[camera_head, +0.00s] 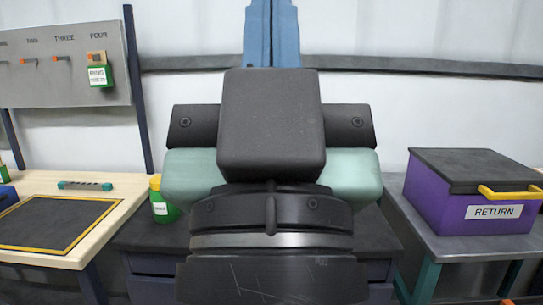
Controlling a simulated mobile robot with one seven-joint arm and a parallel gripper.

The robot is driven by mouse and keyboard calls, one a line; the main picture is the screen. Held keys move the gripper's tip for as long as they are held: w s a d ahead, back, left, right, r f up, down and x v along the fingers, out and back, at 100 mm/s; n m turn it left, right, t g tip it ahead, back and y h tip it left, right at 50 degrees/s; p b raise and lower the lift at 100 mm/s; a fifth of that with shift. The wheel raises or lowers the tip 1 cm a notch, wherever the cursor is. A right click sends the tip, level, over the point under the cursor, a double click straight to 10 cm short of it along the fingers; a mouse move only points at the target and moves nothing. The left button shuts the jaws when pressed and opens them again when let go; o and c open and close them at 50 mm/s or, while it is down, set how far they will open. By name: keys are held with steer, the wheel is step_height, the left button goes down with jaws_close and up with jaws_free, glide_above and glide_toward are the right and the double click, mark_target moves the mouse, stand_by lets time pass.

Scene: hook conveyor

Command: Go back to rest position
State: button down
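My own arm fills the middle of the head view, with dark links and pale green side parts seen from behind. No gripper fingers can be made out; the arm's bulk hides whatever lies beyond it. No object can be seen held by the arm. A green container with a yellow lid (160,206) and a white label stands on the dark cabinet (150,238), just left of the arm and partly covered by it.
A purple RETURN box (438,208) with a black lid and yellow handle sits on the right table (460,245). The wooden table (115,185) at left bears a black mat (55,224) and teal-handled bar (85,185).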

step_height(320, 180, up, 19)
steer(key=p, duration=1.6)
steer(key=shift+p, duration=0.3)
